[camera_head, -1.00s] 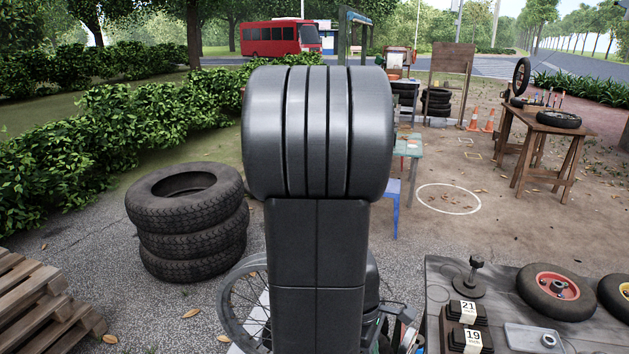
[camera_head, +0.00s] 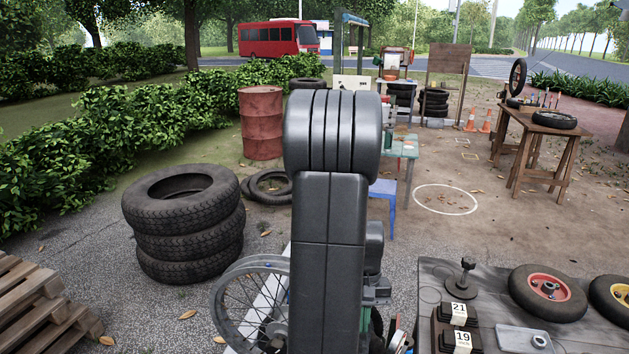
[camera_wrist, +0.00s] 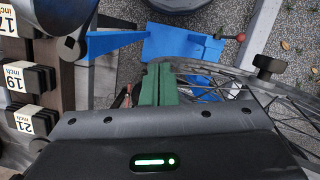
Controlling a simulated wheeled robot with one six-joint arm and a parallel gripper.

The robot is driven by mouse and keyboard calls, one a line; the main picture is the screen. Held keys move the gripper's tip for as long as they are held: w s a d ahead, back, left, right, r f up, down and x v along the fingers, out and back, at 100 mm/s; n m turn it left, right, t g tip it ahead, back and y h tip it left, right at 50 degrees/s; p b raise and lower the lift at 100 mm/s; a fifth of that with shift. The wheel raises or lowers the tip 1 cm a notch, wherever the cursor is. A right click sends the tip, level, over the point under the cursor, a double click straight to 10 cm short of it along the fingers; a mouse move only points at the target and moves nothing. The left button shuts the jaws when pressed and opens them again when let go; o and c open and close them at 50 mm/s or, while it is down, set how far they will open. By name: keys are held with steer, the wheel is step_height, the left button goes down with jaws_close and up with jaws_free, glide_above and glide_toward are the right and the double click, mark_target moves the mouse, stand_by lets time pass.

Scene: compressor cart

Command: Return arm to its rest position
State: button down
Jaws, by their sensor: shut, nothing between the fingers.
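My arm (camera_head: 330,220) stands folded up in the middle of the head view, its dark upper links hiding what lies behind them. My gripper shows in the wrist view (camera_wrist: 158,70) as two green fingers pressed together with nothing between them. In the head view my gripper is mostly hidden behind the arm. In the wrist view the fingers are over an area between the bench edge and a spoked wheel (camera_wrist: 215,82); I cannot tell how far below these are.
A wooden bench (camera_head: 430,275) at front right carries labelled black blocks (camera_head: 456,318) and small wheels (camera_head: 548,292). A spoked rim (camera_head: 245,300) stands just left of my arm. Stacked tyres (camera_head: 185,225) and pallets (camera_head: 40,305) are further left. A blue stool (camera_head: 383,190) stands beyond.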

steer(key=w+d+r+m+b, duration=0.1)
steer(key=w+d+r+m, duration=0.1)
steer(key=w+r, duration=0.3)
steer(key=shift+w+m+y, duration=0.4)
steer(key=shift+w+m, duration=0.3)
steer(key=shift+w, duration=0.1)
